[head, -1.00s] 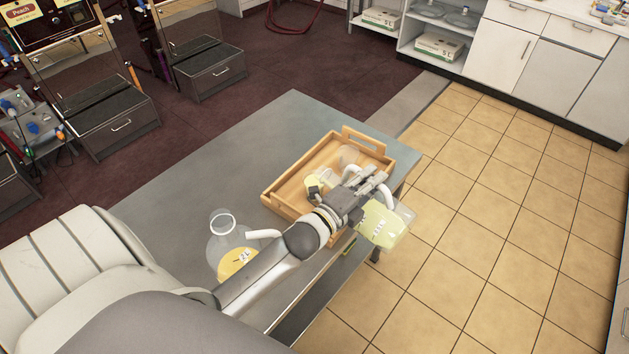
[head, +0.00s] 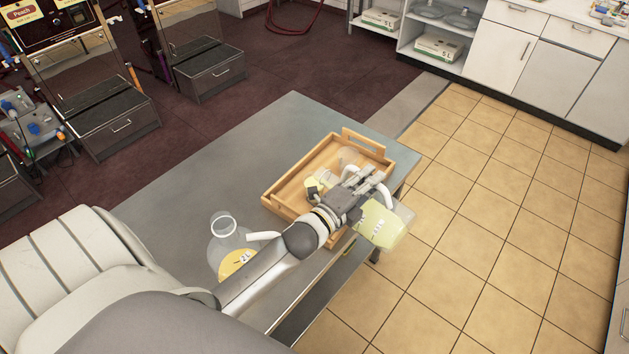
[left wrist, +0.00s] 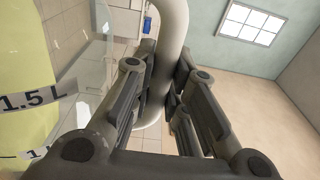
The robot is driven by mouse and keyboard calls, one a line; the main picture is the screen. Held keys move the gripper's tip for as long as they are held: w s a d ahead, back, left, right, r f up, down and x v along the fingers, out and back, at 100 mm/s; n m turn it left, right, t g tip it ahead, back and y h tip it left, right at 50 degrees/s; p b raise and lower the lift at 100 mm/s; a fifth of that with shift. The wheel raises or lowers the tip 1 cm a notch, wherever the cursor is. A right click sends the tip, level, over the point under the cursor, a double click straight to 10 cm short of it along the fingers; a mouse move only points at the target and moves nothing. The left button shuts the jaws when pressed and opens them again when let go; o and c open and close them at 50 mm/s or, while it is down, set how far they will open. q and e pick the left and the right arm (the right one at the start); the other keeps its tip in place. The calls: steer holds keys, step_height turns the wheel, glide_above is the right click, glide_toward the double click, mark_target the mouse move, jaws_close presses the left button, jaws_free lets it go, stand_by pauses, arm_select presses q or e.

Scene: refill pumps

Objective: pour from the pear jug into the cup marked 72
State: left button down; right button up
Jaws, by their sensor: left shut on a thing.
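My left gripper (head: 372,188) is shut on the white handle (left wrist: 172,40) of a clear jug (head: 383,223) holding pale yellow-green liquid. The left wrist view shows a 1.5 L mark on this jug (left wrist: 30,100). The jug is in the air, tilted, beyond the front right edge of the tray. No fruit name can be read on it. Clear cups stand in the wooden tray: one (head: 349,156) towards the back and one with pale yellow contents (head: 328,176), partly hidden by my arm. No number 72 can be read on them. My right gripper is out of view.
A second clear jug (head: 226,246), marked 2 L, with yellow liquid and a white handle, stands on the grey table (head: 200,180) beside my left arm. The wooden tray (head: 284,184) has raised walls and end handles. The table's left and back area is clear.

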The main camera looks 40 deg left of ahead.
arm_select(q)
steer(key=shift+a+r+p, duration=0.1)
steer(key=shift+r+p, duration=0.3)
steer(key=shift+w+a+r+n+p, duration=0.1)
steer(key=shift+a+r+n+p, duration=0.25)
steer(key=shift+p, duration=0.35)
stand_by(0.8)
steer(key=shift+d+f, duration=0.1)
steer(key=shift+d+f+m+b, duration=0.45)
steer(key=shift+d+f+b, duration=0.05)
steer(key=shift+f+b, duration=0.4)
steer(key=shift+r, duration=0.2)
